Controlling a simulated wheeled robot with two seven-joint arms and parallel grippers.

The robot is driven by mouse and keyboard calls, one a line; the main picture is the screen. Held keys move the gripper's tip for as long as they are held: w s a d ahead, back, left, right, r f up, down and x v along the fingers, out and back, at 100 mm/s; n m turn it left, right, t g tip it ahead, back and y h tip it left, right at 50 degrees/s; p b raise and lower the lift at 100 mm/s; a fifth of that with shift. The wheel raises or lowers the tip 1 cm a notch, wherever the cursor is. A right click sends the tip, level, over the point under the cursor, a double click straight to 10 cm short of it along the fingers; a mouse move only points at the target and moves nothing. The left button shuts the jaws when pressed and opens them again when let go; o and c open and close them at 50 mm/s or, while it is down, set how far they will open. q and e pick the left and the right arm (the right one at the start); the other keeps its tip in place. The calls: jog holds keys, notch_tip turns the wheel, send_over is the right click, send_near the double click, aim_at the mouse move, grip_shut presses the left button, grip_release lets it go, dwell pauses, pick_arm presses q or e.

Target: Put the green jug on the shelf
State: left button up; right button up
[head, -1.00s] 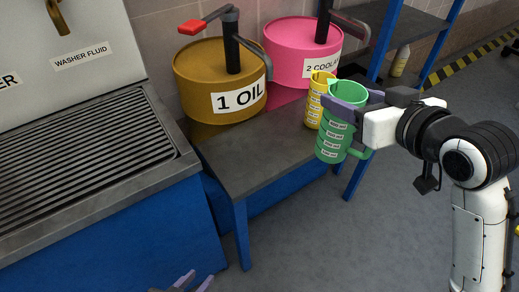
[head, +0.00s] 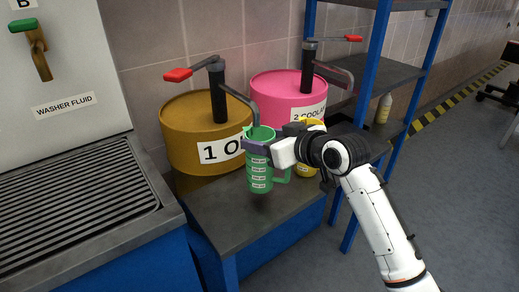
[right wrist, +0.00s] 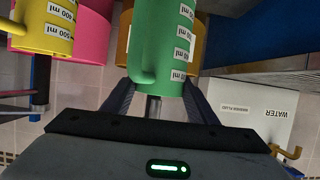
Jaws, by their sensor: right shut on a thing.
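The green jug (head: 260,178) is upright, in front of the gap between the two drums, with its open top just below the end of the oil pump's spout. My right gripper (head: 258,147) is shut on the jug near its rim. In the right wrist view the green jug (right wrist: 162,45) sits between the fingers, its handle to the left. I cannot tell whether its base touches the grey bench top. A blue-framed shelf (head: 397,78) with grey boards stands at the right. My left gripper is not in view.
A yellow jug (head: 307,170) stands on the bench (head: 222,222), partly behind my right arm. The brown oil drum (head: 183,130) and pink coolant drum (head: 272,88) stand behind, with red-handled pumps. A bottle (head: 383,109) stands on a shelf board. A slatted sink (head: 75,195) is at left.

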aim_at(260, 178)
jog(key=shift+w+a, duration=0.45)
jog(key=shift+w, duration=0.25)
jog(key=shift+f, duration=1.75)
jog(key=shift+f, duration=0.15)
jog(key=o, duration=1.4)
jog(key=shift+o, duration=0.2)
